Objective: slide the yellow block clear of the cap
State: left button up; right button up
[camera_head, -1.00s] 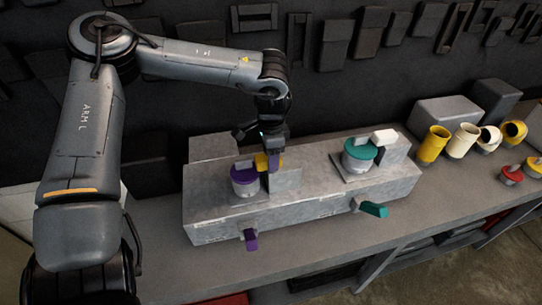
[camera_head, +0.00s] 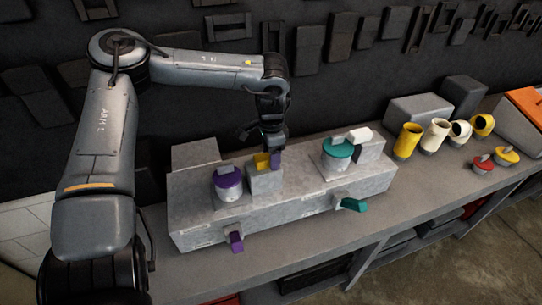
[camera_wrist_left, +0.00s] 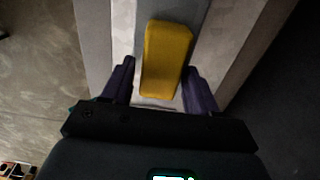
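The yellow block (camera_head: 262,160) lies on top of a grey post (camera_head: 264,181), just right of the purple cap (camera_head: 228,179). It appears apart from the cap, which sits on a pale round body. My left gripper (camera_head: 277,161) points down at the block's right side, with purple fingers. In the left wrist view the yellow block (camera_wrist_left: 166,60) lies between the open fingers (camera_wrist_left: 158,85). A gap shows on its left side; on the right the finger is very close, and contact is unclear. My right gripper is not in view.
A purple handle (camera_head: 236,241) and a teal handle (camera_head: 354,205) stick out in front. Yellow and cream tubes (camera_head: 408,140) stand to the right.

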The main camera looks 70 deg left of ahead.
pick_arm(q)
jog(key=shift+o, duration=0.6)
notch_tip(320, 180, up, 11)
dwell(0.3)
dwell(0.4)
